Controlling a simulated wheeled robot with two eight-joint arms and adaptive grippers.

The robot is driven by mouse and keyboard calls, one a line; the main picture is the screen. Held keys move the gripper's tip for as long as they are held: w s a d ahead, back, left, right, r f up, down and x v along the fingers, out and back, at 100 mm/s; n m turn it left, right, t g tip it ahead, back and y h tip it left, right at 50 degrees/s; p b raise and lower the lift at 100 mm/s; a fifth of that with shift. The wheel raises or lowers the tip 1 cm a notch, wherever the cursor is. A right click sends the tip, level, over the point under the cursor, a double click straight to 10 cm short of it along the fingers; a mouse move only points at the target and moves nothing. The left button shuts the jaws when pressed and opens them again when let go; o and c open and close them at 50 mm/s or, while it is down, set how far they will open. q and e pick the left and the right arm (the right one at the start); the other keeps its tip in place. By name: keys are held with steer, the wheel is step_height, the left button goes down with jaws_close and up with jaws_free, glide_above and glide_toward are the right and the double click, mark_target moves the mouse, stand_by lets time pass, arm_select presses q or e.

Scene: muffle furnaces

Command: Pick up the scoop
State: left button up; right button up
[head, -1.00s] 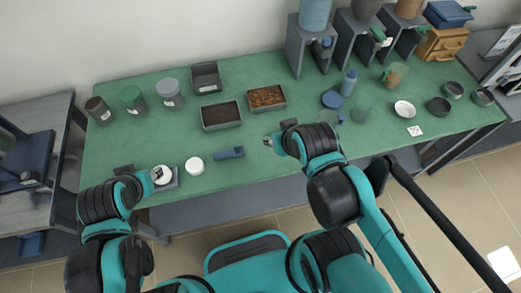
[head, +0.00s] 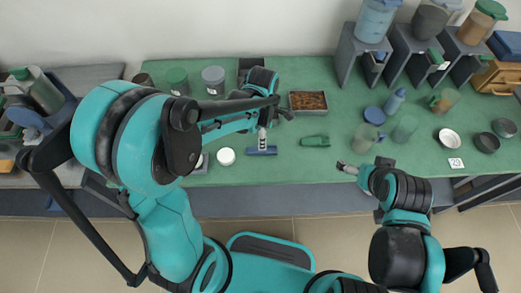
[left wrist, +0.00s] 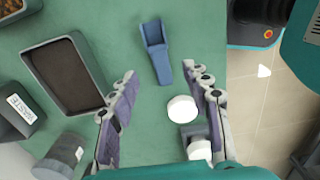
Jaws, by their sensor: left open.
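A blue scoop (head: 264,152) lies on the green table near its front edge, right of a white round lid. In the left wrist view the scoop (left wrist: 155,50) lies with its bowl away from me and its handle towards me. My left gripper (left wrist: 160,72) is open, with the scoop's handle showing between its fingertips and nothing held. In the head view my left gripper (head: 262,139) is just above the scoop, partly hidden by my arm. My right gripper (head: 346,168) is at the table's front edge, away from the scoop; its opening is too small to tell.
A green tool (head: 314,141) lies right of the scoop. The white lid (head: 226,156) is close on the left. A dark-filled tray (left wrist: 84,105) and a grey jar (left wrist: 60,158) show in the wrist view. Bottles and dishes stand on the right, dispensers behind.

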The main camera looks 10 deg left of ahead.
arm_select(q)
step_height(320, 180, down, 3)
steer(key=shift+a+b, duration=0.1)
steer(key=shift+b, duration=0.45)
steer(key=f+b, duration=0.1)
steer(key=f, duration=0.1)
steer(key=a+f+b, duration=0.1)
steer(key=f, duration=0.1)
steer(key=shift+s+a+f, duration=0.1)
steer(key=shift+s+f, duration=0.05)
steer(key=shift+f+b, duration=0.3)
steer(key=shift+b, duration=0.05)
steer(key=shift+c, duration=1.2)
steer(key=c, duration=0.8)
